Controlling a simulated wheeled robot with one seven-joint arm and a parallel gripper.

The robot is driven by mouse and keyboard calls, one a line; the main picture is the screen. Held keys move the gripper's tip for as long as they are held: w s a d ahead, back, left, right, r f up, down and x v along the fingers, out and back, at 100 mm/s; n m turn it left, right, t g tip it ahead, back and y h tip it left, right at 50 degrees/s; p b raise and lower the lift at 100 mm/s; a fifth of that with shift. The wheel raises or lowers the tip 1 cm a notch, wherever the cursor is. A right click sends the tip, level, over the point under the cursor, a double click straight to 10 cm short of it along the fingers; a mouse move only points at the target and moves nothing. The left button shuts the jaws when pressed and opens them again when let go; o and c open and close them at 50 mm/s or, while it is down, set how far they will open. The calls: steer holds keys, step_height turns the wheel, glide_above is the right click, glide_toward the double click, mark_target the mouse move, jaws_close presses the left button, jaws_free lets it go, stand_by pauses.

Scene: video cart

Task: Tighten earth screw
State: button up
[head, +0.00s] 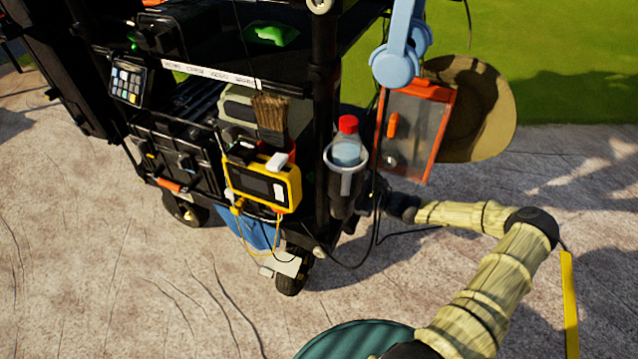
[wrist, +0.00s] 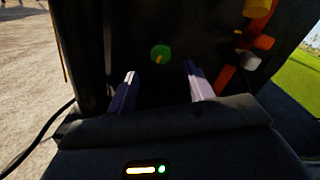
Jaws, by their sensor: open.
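A round green screw head (wrist: 161,52) with a yellowish slot mark sits on a dark panel in the wrist view. I take it as the earth screw. My gripper (wrist: 160,74) is open, with one finger below left of the screw and one below right. Nothing shows between the fingers, and they look apart from the screw; the remaining gap is hard to judge. In the head view my arm reaches the lower right side of the black cart (head: 322,110). The screw is hidden there, and the fingertips cannot be made out.
Above my arm hang a red-framed clear box (head: 415,135), a bottle (head: 347,150) in a holder, blue headphones (head: 400,62) and a cap (head: 480,105). Dark cables hang near my wrist.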

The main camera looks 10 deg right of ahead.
mark_target(312, 178)
steer(key=b+x, duration=0.2)
steer(key=x, duration=0.5)
steer(key=shift+w+a, duration=0.15)
steer(key=shift+w, duration=0.05)
steer(key=c, duration=1)
steer(key=shift+r+m+p, duration=0.15)
steer(key=shift+m+p, duration=0.35)
steer(key=shift+p, duration=0.5)
steer(key=o, duration=1)
steer(key=shift+m, duration=0.3)
steer(key=shift+f, duration=0.2)
